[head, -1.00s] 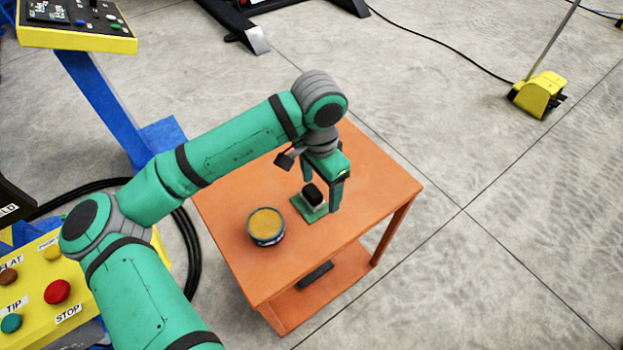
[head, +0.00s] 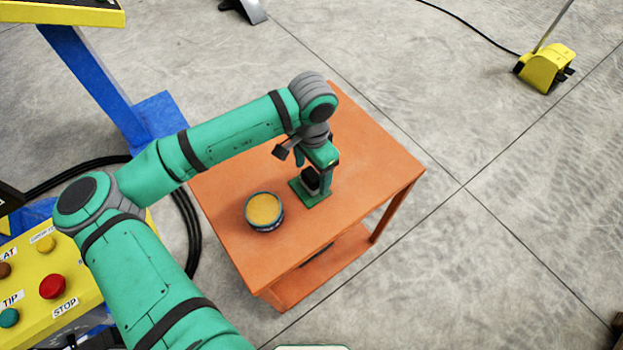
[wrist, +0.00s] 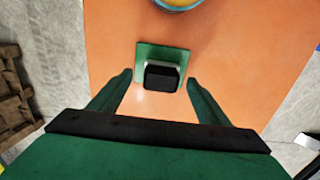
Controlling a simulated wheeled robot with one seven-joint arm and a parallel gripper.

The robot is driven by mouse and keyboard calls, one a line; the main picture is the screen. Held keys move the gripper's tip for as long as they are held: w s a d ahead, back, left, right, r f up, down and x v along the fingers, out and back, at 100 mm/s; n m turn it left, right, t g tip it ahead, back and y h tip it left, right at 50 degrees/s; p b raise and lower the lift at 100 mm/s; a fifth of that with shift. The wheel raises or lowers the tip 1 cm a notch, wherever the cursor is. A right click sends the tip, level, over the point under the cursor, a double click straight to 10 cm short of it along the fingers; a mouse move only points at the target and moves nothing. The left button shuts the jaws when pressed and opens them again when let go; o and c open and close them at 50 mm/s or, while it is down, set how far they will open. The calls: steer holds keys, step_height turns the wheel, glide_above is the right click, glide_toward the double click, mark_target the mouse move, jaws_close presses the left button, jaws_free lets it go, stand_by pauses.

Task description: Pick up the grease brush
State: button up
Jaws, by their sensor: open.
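The grease brush appears to be the small black block (head: 309,180) with a pale edge, on a square green plate (head: 317,202) on the orange table. In the wrist view the black block (wrist: 161,78) and the green plate (wrist: 146,50) lie between the finger lines of my gripper (wrist: 158,80). The fingers stand apart, one on each side, with gaps to the block. In the head view my gripper (head: 315,172) points down over the block and partly hides it. I cannot tell how high the fingertips are above the plate.
A round tin of yellow-brown grease (head: 264,210) stands on the orange table (head: 378,165), left of the plate. A yellow button panel (head: 75,262) is at the left, and a yellow foot pedal (head: 544,70) is on the floor at the far right. The table's right side is clear.

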mark_target(312, 175)
steer(key=shift+w+f, duration=0.1)
steer(key=shift+f, duration=1.4)
steer(key=c, duration=1.2)
steer(key=shift+c, duration=0.2)
steer(key=shift+r, duration=0.45)
step_height(312, 175, up, 2)
steer(key=shift+r, duration=0.15)
steer(key=s+a+r, duration=0.2)
steer(key=s+r, duration=0.8)
steer(key=s, duration=0.4)
steer(key=shift+a, duration=0.2)
